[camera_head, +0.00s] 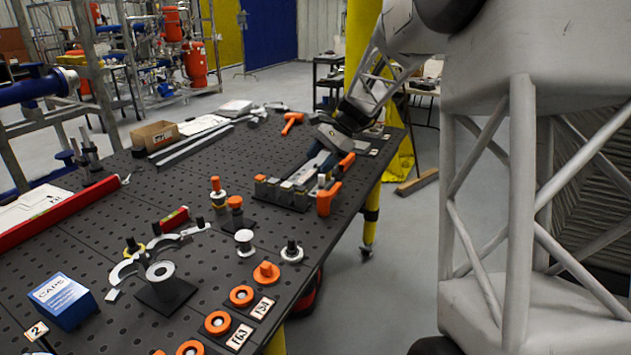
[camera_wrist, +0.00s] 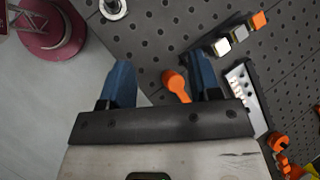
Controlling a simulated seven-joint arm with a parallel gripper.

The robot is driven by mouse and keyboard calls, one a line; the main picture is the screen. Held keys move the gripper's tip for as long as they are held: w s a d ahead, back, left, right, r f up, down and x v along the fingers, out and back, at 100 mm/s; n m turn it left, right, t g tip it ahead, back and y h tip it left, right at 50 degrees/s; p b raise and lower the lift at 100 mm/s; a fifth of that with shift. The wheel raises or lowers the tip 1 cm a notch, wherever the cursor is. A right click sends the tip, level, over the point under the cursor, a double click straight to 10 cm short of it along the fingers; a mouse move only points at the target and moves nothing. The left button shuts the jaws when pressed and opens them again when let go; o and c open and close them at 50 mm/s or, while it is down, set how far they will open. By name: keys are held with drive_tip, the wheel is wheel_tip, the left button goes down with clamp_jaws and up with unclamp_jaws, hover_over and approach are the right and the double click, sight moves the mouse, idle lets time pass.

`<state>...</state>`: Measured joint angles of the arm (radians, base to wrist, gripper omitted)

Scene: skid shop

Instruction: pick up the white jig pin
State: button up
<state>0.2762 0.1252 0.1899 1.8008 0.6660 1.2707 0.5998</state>
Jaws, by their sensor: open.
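A white, spool-shaped pin (camera_head: 244,242) stands upright on the black perforated table in the head view. It looks like the white jig pin, but I cannot be certain. Beside it a dark knob rises from a white ring (camera_head: 291,254). One such white round piece (camera_wrist: 113,9) is cut by the top edge of the wrist view; I cannot tell which. My gripper (camera_wrist: 161,75) is open with blue fingers and nothing held. It hangs over the table's right edge, apart from the white pieces. An orange handle (camera_wrist: 176,84) shows between the fingers, seemingly below them.
Orange rings (camera_head: 241,296) line the front right edge. A blue box (camera_head: 64,299) and red level (camera_head: 60,217) lie left. The table's middle is fairly clear.

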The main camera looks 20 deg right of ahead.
drive_tip(key=w+d+f+m+y, duration=0.2)
drive_tip(key=w+d+f+m, duration=0.35)
drive_tip(key=w, duration=0.55)
drive_tip(key=m+t+y, duration=0.2)
drive_tip(key=y, duration=0.1)
approach(322, 175)
drive_tip(key=a, duration=0.1)
drive_tip(key=shift+w+a+f+n, duration=0.15)
drive_tip(key=shift+w+f+n, duration=0.1)
drive_tip(key=shift+f, duration=0.15)
drive_tip(key=shift+x, duration=1.3)
drive_tip(key=shift+x, duration=2.6)
drive_tip(key=shift+s, duration=0.1)
